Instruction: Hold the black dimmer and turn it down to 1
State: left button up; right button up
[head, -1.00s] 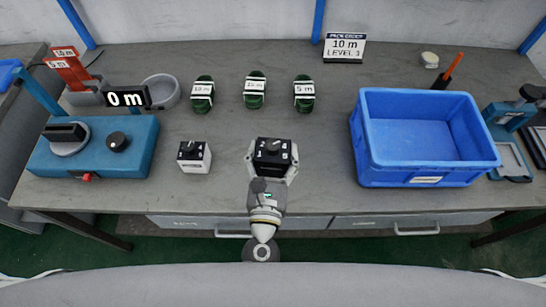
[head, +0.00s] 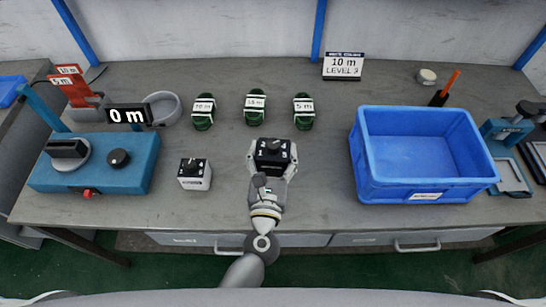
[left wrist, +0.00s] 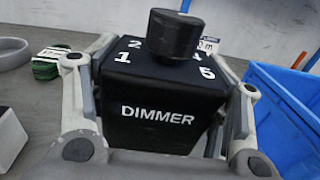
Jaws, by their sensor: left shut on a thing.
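The black dimmer (head: 272,150) is a black box with a round black knob on top. My left gripper (head: 271,160) is shut on it, one finger on each side, in the middle of the bench. In the left wrist view the dimmer (left wrist: 155,115) shows its DIMMER lettering and white numbers around the knob (left wrist: 172,34), including 1, 2 and 5. The knob stands free, with no finger on it. I cannot tell which number it points to, or whether the dimmer's base touches the bench. My right gripper is not in view.
A white box with a black top and knob (head: 195,173) stands left of the dimmer. Several green coils (head: 254,110) lie behind. A blue crate (head: 423,190) stands to the right, a blue machine (head: 130,178) reading 0 m to the left. A sign (head: 343,66) reads 10 m, LEVEL 3.

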pick_arm(q)
jog(key=shift+w, duration=1.35)
jog(key=shift+f+b, duration=6.3)
jog(key=shift+f, duration=0.2)
